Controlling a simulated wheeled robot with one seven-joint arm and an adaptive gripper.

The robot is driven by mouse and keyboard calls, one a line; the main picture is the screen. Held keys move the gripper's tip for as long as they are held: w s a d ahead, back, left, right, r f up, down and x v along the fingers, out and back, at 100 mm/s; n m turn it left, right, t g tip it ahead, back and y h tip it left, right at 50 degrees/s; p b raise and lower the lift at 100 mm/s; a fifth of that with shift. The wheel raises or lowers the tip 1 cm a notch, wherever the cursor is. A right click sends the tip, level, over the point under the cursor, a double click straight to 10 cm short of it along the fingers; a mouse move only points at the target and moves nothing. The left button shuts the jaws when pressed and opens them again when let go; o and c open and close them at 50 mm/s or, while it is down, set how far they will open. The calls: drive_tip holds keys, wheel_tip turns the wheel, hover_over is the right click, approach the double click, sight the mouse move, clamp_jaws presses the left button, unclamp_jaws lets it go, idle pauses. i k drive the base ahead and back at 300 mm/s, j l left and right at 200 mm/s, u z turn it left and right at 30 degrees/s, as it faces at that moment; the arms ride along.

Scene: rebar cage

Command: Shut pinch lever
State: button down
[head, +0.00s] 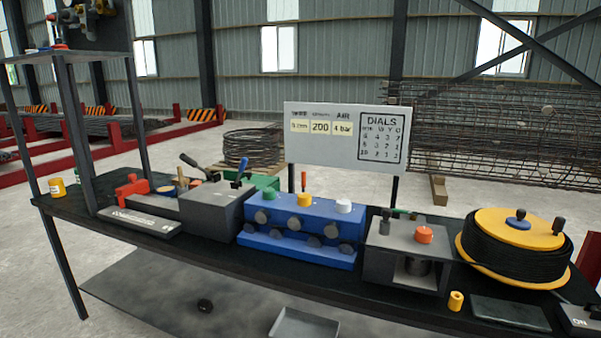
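Two levers rise from the grey box (213,209) left of the blue roller unit (300,222). One lever (191,161) has a black grip and leans up to the left. The other lever (241,168) has a blue grip and stands steeply, leaning slightly right. No label shows which is the pinch lever. A red-handled upright (304,181) shows behind the blue unit. The blue unit carries green, yellow and white knobs on top and several dark rollers on its front. My gripper is not in view.
The dark bench (200,252) also holds a grey box with an orange knob (424,234), a yellow-flanged cable reel (518,245) and a small yellow spool (456,301). A sign board (345,138) stands behind. A shelf frame (65,130) rises at left. A tray (304,325) lies below.

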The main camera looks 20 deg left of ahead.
sight(243, 164)
drive_tip(key=u, duration=1.1)
drive_tip(key=i+l, duration=0.15)
drive_tip(key=i, duration=0.45)
drive_tip(key=i+l, duration=0.1)
drive_tip(key=i, duration=0.45)
